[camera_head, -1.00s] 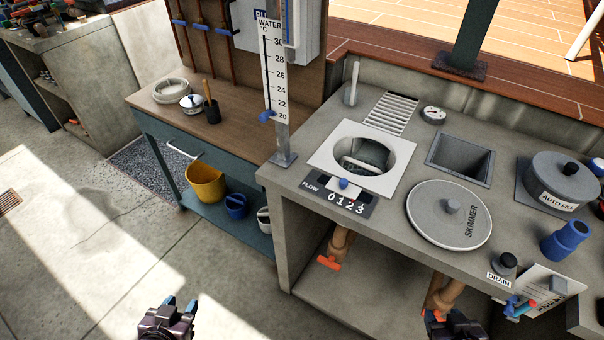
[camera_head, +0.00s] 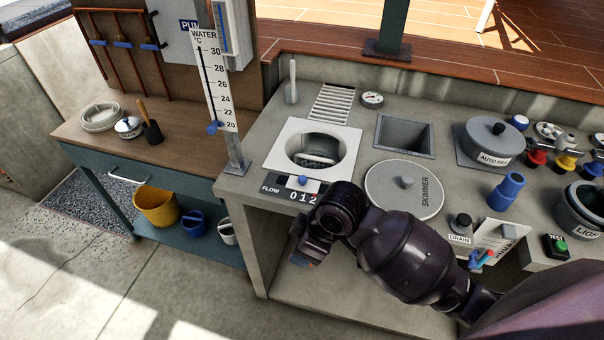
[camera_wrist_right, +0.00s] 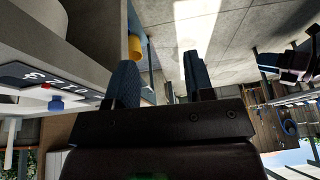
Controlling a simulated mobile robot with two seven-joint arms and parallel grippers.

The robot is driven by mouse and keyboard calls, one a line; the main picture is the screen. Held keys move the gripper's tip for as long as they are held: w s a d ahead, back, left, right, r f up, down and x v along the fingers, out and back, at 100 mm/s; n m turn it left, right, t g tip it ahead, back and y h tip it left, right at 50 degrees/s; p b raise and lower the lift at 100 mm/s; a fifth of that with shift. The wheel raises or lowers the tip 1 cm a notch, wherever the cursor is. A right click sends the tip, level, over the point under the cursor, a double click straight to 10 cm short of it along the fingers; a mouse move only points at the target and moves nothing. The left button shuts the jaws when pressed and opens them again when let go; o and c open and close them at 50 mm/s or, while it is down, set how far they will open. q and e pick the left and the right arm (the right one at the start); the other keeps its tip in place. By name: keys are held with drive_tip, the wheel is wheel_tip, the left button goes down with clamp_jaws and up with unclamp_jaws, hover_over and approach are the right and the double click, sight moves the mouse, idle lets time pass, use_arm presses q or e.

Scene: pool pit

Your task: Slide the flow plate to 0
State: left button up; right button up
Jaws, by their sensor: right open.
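The white flow plate (camera_head: 278,157) with its round opening lies on the counter. Its blue knob (camera_head: 303,180) stands at the front edge, roughly above the 1 of the dark FLOW scale (camera_head: 277,188). My wrist hides the 3. The right wrist view shows the scale (camera_wrist_right: 22,72) and knob (camera_wrist_right: 56,105) at left, apart from my fingers. My right gripper (camera_head: 303,256) hangs by the counter's front, below the scale; its fingers (camera_wrist_right: 157,80) are open and empty. A dark shape (camera_wrist_right: 285,62) at the right wrist view's right may be my left gripper; its jaws are unclear.
A round skimmer lid (camera_head: 385,190) lies right of the plate, partly behind my right arm. A thermometer post (camera_head: 228,120) stands at the counter's left corner. A yellow bucket (camera_head: 157,207) sits on the bench's lower shelf. The floor in front is clear.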

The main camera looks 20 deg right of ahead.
drive_tip(key=w+r+n+g+h, duration=0.1)
drive_tip(key=w+r+n+g, duration=0.2)
drive_tip(key=w, duration=0.5)
wheel_tip(320, 180, up, 9)
drive_tip(key=n+h, duration=0.3)
hover_over(302, 177)
wheel_tip(302, 177, down, 11)
drive_tip(key=shift+s+b, duration=0.1)
drive_tip(key=shift+b, duration=0.2)
drive_tip(key=shift+c, duration=0.3)
clamp_jaws()
